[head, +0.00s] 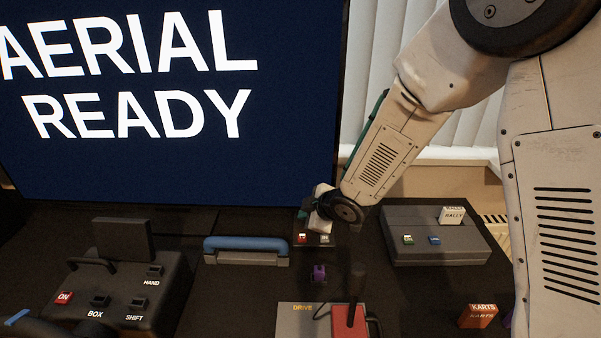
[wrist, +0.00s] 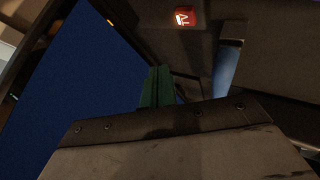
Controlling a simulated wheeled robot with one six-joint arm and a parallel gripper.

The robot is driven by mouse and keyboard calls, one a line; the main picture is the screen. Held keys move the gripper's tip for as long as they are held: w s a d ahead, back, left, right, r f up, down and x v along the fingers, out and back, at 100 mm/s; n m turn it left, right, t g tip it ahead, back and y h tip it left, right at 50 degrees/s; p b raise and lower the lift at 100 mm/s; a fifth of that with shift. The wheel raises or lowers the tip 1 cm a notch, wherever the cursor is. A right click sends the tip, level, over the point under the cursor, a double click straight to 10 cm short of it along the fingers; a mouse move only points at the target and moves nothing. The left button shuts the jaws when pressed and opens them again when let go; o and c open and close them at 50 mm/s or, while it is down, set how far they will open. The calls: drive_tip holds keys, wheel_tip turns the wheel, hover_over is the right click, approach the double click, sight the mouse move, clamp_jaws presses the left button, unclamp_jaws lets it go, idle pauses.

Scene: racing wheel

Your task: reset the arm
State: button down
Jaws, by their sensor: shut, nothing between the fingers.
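My arm (head: 385,150) reaches down from the upper right in the head view, its wrist (head: 335,207) low in front of the screen's lower right corner. My gripper (wrist: 157,86) shows in the wrist view as two green fingers pressed together, with nothing between them. In the head view its fingertips are hard to make out. The fingers point toward the dark desk and seem to touch nothing, though the gap cannot be judged.
A large screen (head: 140,150) reads "AERIAL READY". Below are a button box (head: 130,280), a blue handle (head: 247,243), a grey box (head: 440,240) with a "RALLY" block (head: 452,216), a DRIVE panel (head: 295,318) with a red lever plate (head: 349,322), and a "KARTS" block (head: 478,315).

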drive_tip(key=s+d+r+m+g+h, duration=0.35)
drive_tip(key=s+d+m+h, duration=0.55)
drive_tip(key=d, duration=0.6)
drive_tip(key=s+d+r+m+g+y, duration=0.1)
drive_tip(key=s+d+r+m, duration=0.3)
drive_tip(key=s+r, duration=0.5)
drive_tip(key=s+d+r+m+g+y, duration=0.1)
drive_tip(key=s+d+r+m, duration=0.3)
drive_tip(key=s+r, duration=0.5)
drive_tip(key=shift+s+d+r+y, duration=0.45)
drive_tip(key=shift+s+d, duration=0.3)
drive_tip(key=shift+s, duration=2.8)
